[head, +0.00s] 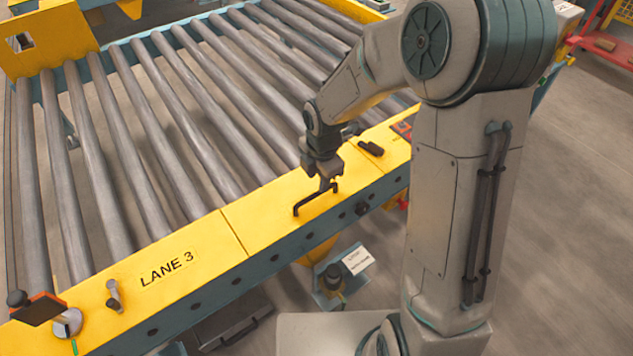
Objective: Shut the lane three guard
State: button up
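A yellow panel (265,217) runs along the near edge of a roller conveyor (160,130) and bears a black bar handle (307,206). A seam divides it from the yellow panel (140,293) marked "LANE 3" to its left. Both panels look flat and level with each other. I cannot tell for certain which part is the lane three guard. My gripper (328,186) points down at the right end of the handle, touching it or very close. The fingers are small and overlap the handle, so their opening and any hold are unclear.
A black latch-like part (371,148) sits right of the handle. A small knob lever (113,297) and a dark box with an orange edge (38,309) are at the left. A tagged fitting (333,278) stands below the conveyor.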

notch_tip(320, 180, up, 9)
jog(key=s+p, duration=0.1)
jog(key=p, duration=0.1)
jog(key=shift+d+r, duration=0.15)
jog(key=shift+d, duration=0.2)
jog(key=s+d+r+m+p, duration=0.4)
jog(key=s+r+m+p, duration=0.1)
jog(key=r+m, duration=0.3)
jog(key=s+d+r+m+t+p, duration=0.1)
jog(key=s+d+r+m+p, duration=0.3)
jog(key=r, duration=0.6)
jog(key=s+d+r+m+p, duration=0.4)
jog(key=s+r+m+p, duration=0.3)
jog(key=m, duration=0.6)
jog(key=shift+s+d+r+t+h+p, duration=0.15)
jog(key=shift+s+r+t+h+p, duration=0.2)
jog(key=shift+r+p, duration=0.85)
